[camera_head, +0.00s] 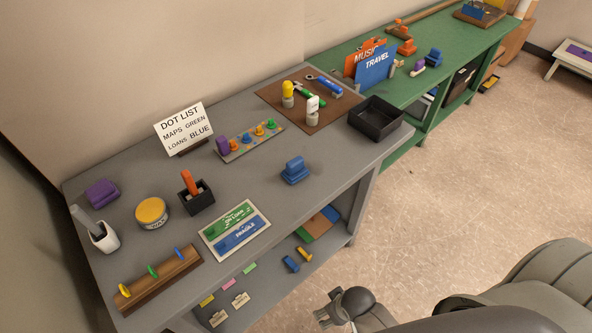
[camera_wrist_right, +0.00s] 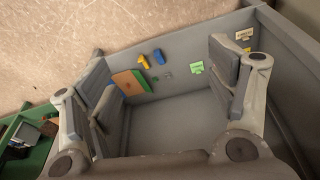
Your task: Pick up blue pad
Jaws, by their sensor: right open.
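Several blue things could be the blue pad, and I cannot tell which it is. A blue block with a raised top (camera_head: 295,171) stands on the grey table near its front edge. A small blue piece (camera_head: 291,263) lies on the lower shelf beside a yellow one; it also shows in the right wrist view (camera_wrist_right: 158,57). A flat blue plate reading FRAGILE (camera_head: 238,236) lies in a pale tray. My right gripper (camera_wrist_right: 158,88) is open and empty, with the shelf beyond its fingers. Part of it shows low in the head view (camera_head: 340,308), apart from the table. My left gripper is not in view.
On the grey table stand a black tray (camera_head: 376,118), a yellow-lidded jar (camera_head: 151,212), a purple block (camera_head: 102,193) and a wooden rack (camera_head: 157,278). A green table (camera_head: 432,93) continues behind. The floor at right (camera_head: 480,170) is mostly clear.

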